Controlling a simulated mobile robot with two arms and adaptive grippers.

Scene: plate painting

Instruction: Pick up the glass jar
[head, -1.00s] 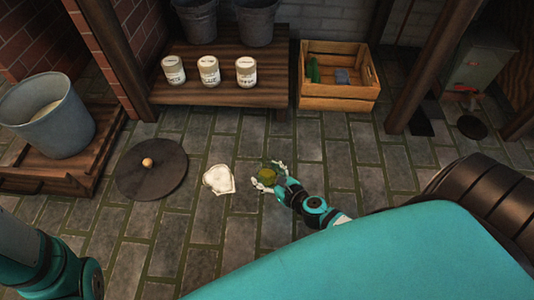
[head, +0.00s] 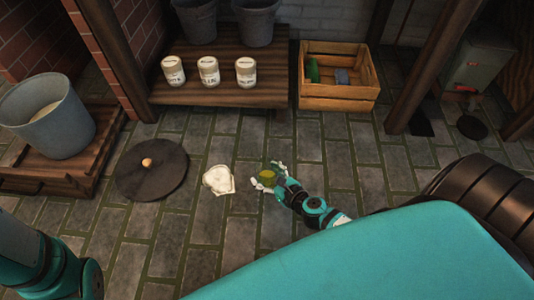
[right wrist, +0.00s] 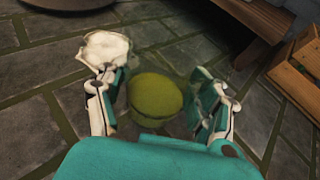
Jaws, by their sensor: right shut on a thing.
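The glass jar (head: 267,175) is small and see-through, with a yellow-green top or content. It is between the fingers of my right gripper (head: 268,182), low over the stone floor. In the right wrist view the jar (right wrist: 156,98) sits between both white-and-teal fingers of my right gripper (right wrist: 158,108), which is shut on it. Whether the jar's bottom touches the floor is hidden. My left gripper is not in view; only part of my left arm shows at the lower left of the head view.
A pale, plate-like piece (head: 219,180) lies on the floor left of the jar. A dark round lid (head: 152,180) lies farther left. A wooden shelf (head: 222,93) bears white labelled jars (head: 209,71). A wooden crate (head: 338,96) and a bucket (head: 45,117) stand around. Floor between is clear.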

